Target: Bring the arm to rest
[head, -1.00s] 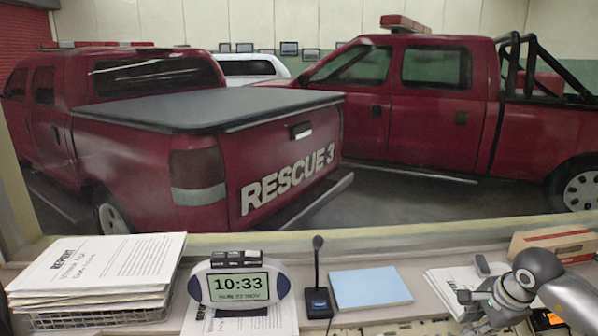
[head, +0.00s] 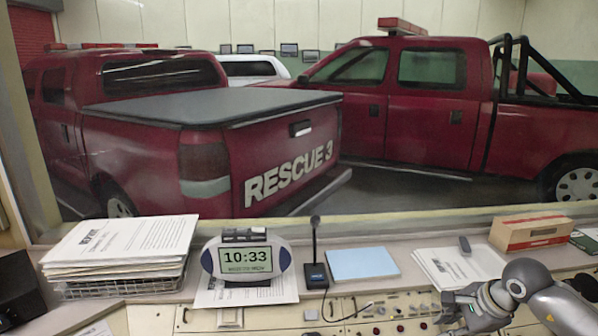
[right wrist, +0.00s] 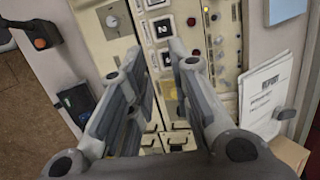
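My right arm comes in from the lower right of the head view, over the right part of the console. Its gripper (head: 462,312) is small and partly seen there, near the lower edge. In the right wrist view my right gripper (right wrist: 157,55) points at the console panel (right wrist: 150,15), with its two fingers apart and nothing between them. The gap to the panel is hard to judge. My left arm and gripper are not in view.
On the desk stand a paper stack in a wire tray (head: 75,289), a clock (head: 246,259), a microphone (head: 315,274), a blue pad (head: 362,263), loose papers (head: 458,266) and a cardboard box (head: 531,232). Panel controls (head: 380,328) line the front. Behind the window stand red trucks (head: 260,165).

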